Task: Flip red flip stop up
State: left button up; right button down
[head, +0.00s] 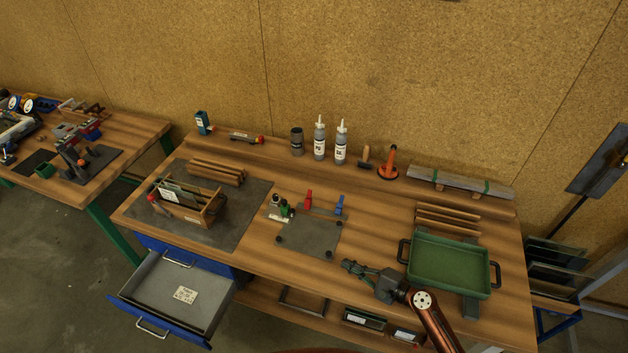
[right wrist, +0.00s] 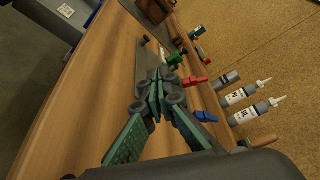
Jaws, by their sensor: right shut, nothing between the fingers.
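The red flip stop (head: 308,199) stands at the back edge of a grey plate (head: 312,238) on the workbench. It also shows in the right wrist view (right wrist: 194,81), beyond my fingers and to their right. A blue flip stop (head: 339,205) stands to its right on the same edge, and it also shows in the right wrist view (right wrist: 205,116). My right gripper (head: 347,265) is shut and empty, in front of the plate's right corner and apart from both stops. It fills the middle of the right wrist view (right wrist: 158,88). My left gripper is not in view.
A green tray (head: 448,286) with handles stands at the right. Small green and black parts (head: 283,208) sit at the plate's left. Bottles (head: 320,138) and an orange suction cup (head: 389,164) stand at the back. A blue drawer (head: 120,312) is open at the left front.

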aim_at(307, 203)
jog(key=i, duration=0.95)
